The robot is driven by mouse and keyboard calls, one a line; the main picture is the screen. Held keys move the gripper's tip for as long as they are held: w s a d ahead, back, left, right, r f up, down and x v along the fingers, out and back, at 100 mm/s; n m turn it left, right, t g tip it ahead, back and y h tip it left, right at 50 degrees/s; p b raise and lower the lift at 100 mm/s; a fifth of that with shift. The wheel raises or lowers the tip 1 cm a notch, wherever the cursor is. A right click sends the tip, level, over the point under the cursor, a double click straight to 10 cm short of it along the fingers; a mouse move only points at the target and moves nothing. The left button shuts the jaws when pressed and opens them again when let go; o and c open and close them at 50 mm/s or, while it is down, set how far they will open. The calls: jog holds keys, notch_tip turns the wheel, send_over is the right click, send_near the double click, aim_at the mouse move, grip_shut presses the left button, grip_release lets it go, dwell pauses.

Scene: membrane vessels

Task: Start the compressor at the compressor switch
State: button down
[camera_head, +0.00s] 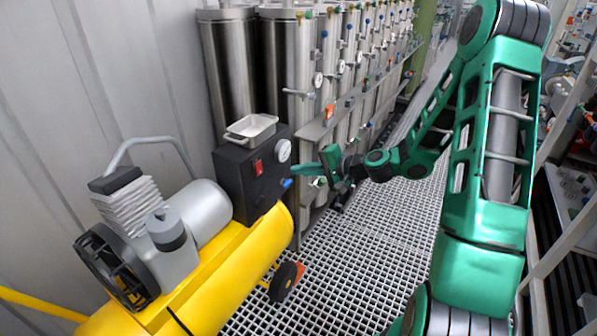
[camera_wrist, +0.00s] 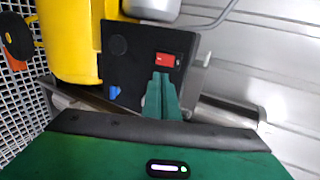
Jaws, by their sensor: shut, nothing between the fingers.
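The compressor switch (camera_head: 258,167) is a small red rocker on the front of a black control box (camera_head: 236,190). The box sits on the yellow compressor (camera_head: 225,285) at the left. In the wrist view the red switch (camera_wrist: 168,60) shows on the black panel, just beyond the tips of my gripper (camera_wrist: 161,78). My green fingers are together with nothing between them. In the head view my gripper (camera_head: 296,169) is to the right of the box, pointing at it. I cannot tell whether the tips touch the panel. The switch is partly covered by the fingers in neither view.
A gauge (camera_head: 284,150) and a blue fitting (camera_head: 287,183) are on the box beside the switch. A white tray (camera_head: 251,128) lies on top. Steel vessels (camera_head: 290,80) stand behind. The grating floor (camera_head: 345,270) is open at the front.

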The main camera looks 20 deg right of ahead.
aim_at(261, 173)
jog(key=shift+d+f, duration=0.25)
jog(key=shift+f, duration=0.45)
jog(key=x, duration=1.4)
jog(key=shift+w+r, duration=0.1)
jog(key=shift+r, duration=0.25)
jog(key=shift+w+a+f, duration=0.1)
jog(key=shift+w+a, duration=0.05)
